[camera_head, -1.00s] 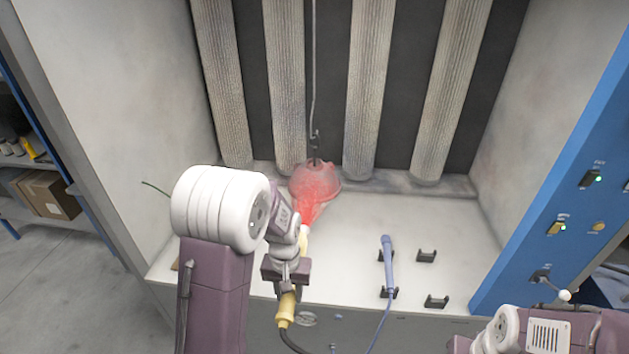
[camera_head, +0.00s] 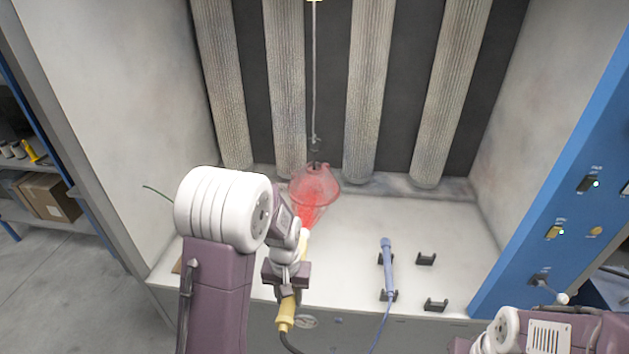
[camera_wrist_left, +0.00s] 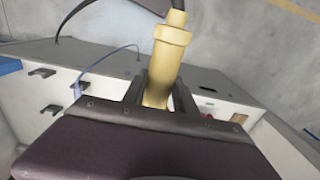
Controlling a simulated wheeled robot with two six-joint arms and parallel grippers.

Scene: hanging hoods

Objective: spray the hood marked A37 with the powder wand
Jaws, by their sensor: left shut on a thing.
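The hood (camera_head: 316,186) hangs from a thin wire in the booth. It looks red and is seen through a red spray cloud; no A37 marking can be read. My left gripper (camera_head: 287,274) is shut on the yellow powder wand (camera_head: 286,312), whose front end points up toward the hood. Red powder fans out from the wand's tip onto the hood. In the left wrist view the yellow wand (camera_wrist_left: 162,72) sits between the fingers. My right arm shows at the bottom right, but its gripper is out of view.
A blue wand (camera_head: 387,265) lies in black holders on the booth floor; other black holders (camera_head: 426,258) beside it are empty. Pleated filter columns (camera_head: 368,90) stand behind the hood. A blue control panel (camera_head: 560,215) stands at the right.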

